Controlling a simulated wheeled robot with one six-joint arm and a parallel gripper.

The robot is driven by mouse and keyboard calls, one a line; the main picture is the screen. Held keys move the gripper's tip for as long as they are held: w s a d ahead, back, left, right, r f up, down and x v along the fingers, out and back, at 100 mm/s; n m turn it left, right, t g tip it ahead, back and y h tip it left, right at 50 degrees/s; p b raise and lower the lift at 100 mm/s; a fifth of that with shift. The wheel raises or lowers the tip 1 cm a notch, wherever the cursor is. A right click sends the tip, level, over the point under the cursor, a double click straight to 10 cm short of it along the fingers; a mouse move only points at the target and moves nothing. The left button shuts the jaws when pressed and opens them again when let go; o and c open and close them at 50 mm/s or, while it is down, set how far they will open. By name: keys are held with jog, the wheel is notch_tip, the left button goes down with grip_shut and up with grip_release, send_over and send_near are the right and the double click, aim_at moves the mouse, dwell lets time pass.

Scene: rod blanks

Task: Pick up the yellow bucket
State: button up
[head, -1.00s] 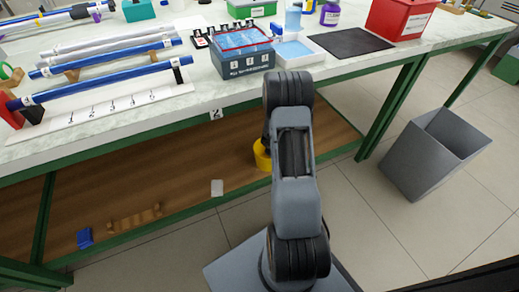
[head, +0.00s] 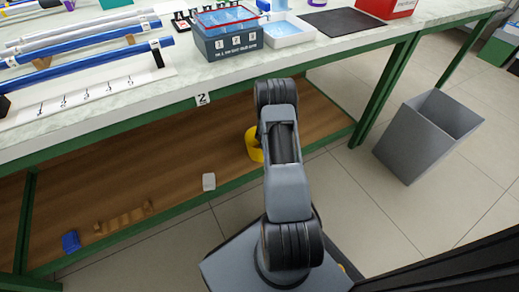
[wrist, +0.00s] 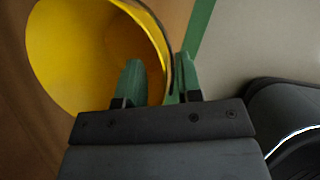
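The yellow bucket (head: 254,145) stands on the brown lower shelf of the bench in the head view, partly hidden behind my arm. In the wrist view the bucket (wrist: 85,50) fills the upper left, with its open mouth facing the camera. My gripper (wrist: 158,82) has two green fingers. The left finger is over the bucket's inside and the right finger is just outside its rim. The bucket's wall passes between them, with a gap visible to the left finger. The gripper is open. My arm hides it in the head view.
The shelf (head: 110,183) also holds a small white block (head: 209,181), a wooden piece (head: 123,219) and a blue block (head: 70,241). The bench top (head: 185,72) overhangs the shelf. A grey bin (head: 415,140) stands on the floor to the right.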

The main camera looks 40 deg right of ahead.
jog(key=shift+x, duration=1.1)
jog(key=shift+c, duration=0.3)
grip_shut()
